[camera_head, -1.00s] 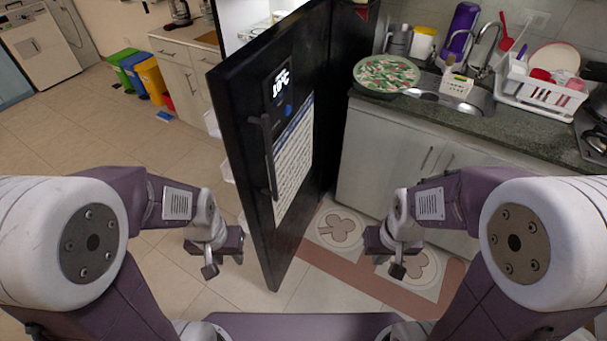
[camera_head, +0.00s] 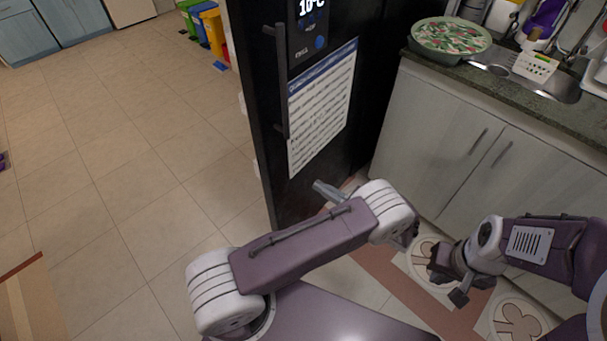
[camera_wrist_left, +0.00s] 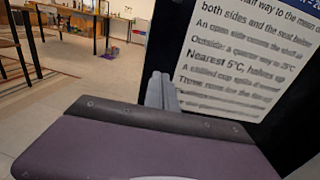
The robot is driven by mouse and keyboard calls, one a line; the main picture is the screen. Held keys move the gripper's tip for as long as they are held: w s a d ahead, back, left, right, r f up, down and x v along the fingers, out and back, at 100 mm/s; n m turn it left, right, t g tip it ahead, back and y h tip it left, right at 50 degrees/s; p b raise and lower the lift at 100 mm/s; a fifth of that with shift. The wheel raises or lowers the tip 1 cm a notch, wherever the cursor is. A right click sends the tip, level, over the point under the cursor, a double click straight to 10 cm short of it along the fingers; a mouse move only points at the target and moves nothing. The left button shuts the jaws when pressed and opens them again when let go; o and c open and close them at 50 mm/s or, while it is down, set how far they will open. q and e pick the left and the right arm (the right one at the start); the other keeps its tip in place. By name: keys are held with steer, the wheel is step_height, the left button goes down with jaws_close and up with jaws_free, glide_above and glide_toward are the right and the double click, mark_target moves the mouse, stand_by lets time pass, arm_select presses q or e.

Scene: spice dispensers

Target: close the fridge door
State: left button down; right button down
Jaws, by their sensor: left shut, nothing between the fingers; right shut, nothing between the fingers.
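The black fridge door (camera_head: 365,110) stands open in the head view, swung out into the room, with a display, a printed sheet (camera_head: 322,110) and a dark vertical handle (camera_head: 277,85). My left arm reaches across in front of it. My left gripper (camera_head: 322,188) is shut and empty, near the door's lower part below the sheet. In the left wrist view its grey fingers (camera_wrist_left: 160,91) point toward the door (camera_wrist_left: 235,125) near its edge; I cannot tell if they touch it. My right gripper (camera_head: 447,284) is shut and empty, low at the right. The fridge interior is hidden.
A counter (camera_head: 520,85) with cabinets (camera_head: 480,150), a bowl (camera_head: 450,38) and a sink stands right of the door. Coloured bins (camera_head: 208,30) stand far behind.

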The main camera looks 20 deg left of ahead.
mark_target(277, 160)
arm_select(q)
steer(key=x, duration=1.4)
steer(key=shift+a+p, duration=0.1)
steer(key=shift+p, duration=0.3)
